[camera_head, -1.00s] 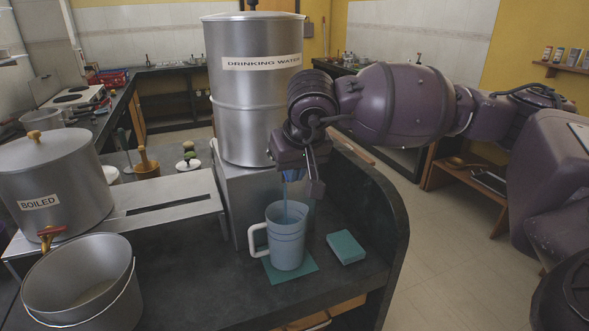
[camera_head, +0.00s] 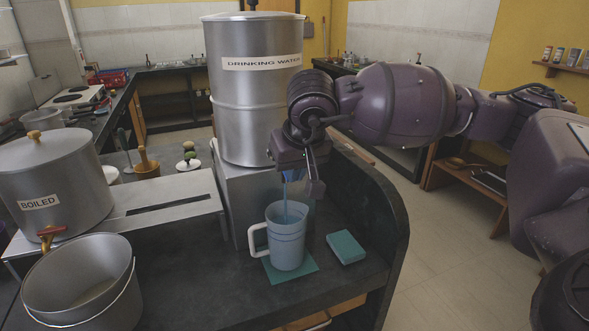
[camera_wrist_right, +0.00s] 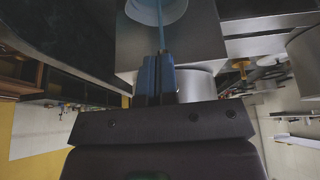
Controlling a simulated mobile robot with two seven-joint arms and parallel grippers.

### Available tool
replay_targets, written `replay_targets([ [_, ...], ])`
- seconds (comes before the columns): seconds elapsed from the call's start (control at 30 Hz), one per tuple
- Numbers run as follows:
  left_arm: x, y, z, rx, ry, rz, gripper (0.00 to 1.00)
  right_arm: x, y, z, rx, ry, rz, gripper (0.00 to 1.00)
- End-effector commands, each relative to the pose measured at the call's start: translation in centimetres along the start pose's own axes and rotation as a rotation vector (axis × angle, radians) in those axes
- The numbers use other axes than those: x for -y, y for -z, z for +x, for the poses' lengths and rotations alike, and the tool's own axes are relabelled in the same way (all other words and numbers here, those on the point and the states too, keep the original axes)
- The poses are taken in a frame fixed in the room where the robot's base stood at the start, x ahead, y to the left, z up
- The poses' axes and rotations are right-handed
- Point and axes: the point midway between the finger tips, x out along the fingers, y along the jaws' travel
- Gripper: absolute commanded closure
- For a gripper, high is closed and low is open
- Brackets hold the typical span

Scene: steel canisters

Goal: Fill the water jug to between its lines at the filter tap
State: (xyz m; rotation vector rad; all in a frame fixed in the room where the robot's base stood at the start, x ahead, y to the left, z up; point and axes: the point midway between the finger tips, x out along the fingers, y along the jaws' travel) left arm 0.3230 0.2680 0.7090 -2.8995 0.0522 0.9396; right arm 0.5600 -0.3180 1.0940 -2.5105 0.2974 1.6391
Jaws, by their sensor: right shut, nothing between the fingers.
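The water jug (camera_head: 287,240), light blue with a white handle on its left, stands upright on a teal mat (camera_head: 290,271) on the dark counter. A thin blue stream of water (camera_head: 285,203) falls into its open top; the water level inside cannot be made out. Above it stands the steel canister labelled DRINKING WATER (camera_head: 255,95) on a grey box. My right gripper (camera_head: 301,185) is at the canister's lower front, above the jug, and hides the tap. In the right wrist view its blue fingers (camera_wrist_right: 154,80) are together, beside the stream. My left gripper is not in view.
A teal block (camera_head: 346,247) lies right of the jug, near the counter's curved raised edge. At left are the BOILED canister (camera_head: 55,185) with its own tap and a steel bucket (camera_head: 82,285). The counter in front of the jug is clear.

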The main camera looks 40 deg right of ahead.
Motion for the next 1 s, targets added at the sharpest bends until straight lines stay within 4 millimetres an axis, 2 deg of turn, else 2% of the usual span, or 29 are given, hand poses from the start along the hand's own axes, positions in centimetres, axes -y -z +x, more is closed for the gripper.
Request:
replay_targets([
  [0.6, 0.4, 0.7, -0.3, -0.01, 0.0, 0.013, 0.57, 0.0, 0.6, -1.5, -0.001, 0.0, 0.001, 1.0],
  [1.0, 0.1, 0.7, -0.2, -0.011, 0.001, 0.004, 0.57, 0.0, 0.6, -1.4, 0.001, 0.0, 0.0, 1.0],
])
